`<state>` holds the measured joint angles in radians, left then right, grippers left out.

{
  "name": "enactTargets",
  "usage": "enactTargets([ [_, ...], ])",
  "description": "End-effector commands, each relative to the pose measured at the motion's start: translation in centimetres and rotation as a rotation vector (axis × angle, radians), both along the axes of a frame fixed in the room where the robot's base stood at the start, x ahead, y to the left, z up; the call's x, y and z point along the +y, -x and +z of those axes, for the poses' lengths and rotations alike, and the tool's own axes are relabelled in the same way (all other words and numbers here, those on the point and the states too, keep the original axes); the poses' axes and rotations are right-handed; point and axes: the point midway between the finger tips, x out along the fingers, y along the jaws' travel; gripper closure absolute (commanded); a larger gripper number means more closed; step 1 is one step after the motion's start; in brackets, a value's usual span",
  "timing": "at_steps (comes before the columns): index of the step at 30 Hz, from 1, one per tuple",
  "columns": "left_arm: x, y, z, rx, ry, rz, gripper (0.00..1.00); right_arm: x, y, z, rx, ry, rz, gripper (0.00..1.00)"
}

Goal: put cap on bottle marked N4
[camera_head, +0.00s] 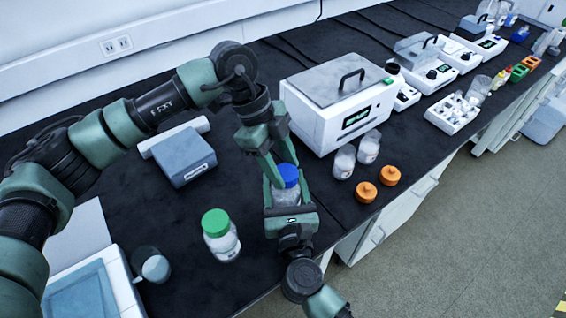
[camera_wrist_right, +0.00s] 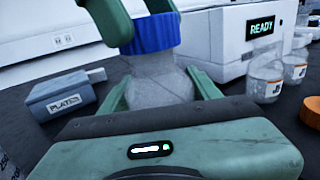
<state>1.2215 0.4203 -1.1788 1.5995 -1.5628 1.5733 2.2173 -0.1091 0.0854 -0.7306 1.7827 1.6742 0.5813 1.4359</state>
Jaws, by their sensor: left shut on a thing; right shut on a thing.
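The blue cap (camera_head: 287,174) is at the mouth of a clear bottle (camera_head: 287,193). In the right wrist view the blue cap (camera_wrist_right: 155,34) sits level over the neck of the bottle (camera_wrist_right: 158,80). I cannot tell whether it is screwed tight. My left gripper (camera_head: 279,165) reaches down from above and is shut on the cap. My right gripper (camera_head: 288,191) comes from the front edge and is shut around the bottle body, holding it upright. Its fingers also show in the right wrist view (camera_wrist_right: 160,92). No N4 mark is readable on the bottle.
A green-capped bottle (camera_head: 220,237) stands left of my grippers. Two uncapped bottles (camera_head: 344,162) (camera_head: 369,147) and two orange caps (camera_head: 366,192) (camera_head: 389,176) lie to the right, before a white instrument (camera_head: 318,127). A grey-blue box (camera_head: 186,164) is behind left.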

Motion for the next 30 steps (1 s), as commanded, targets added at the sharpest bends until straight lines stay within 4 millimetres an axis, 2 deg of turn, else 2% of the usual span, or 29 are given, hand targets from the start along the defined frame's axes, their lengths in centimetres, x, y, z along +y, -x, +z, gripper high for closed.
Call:
enactTargets([
  [30, 0.0, 0.0, -1.1, 0.000, 0.000, -0.001, 0.92, 0.0, 0.0, 0.0, 0.001, 0.000, 0.000, 1.00],
])
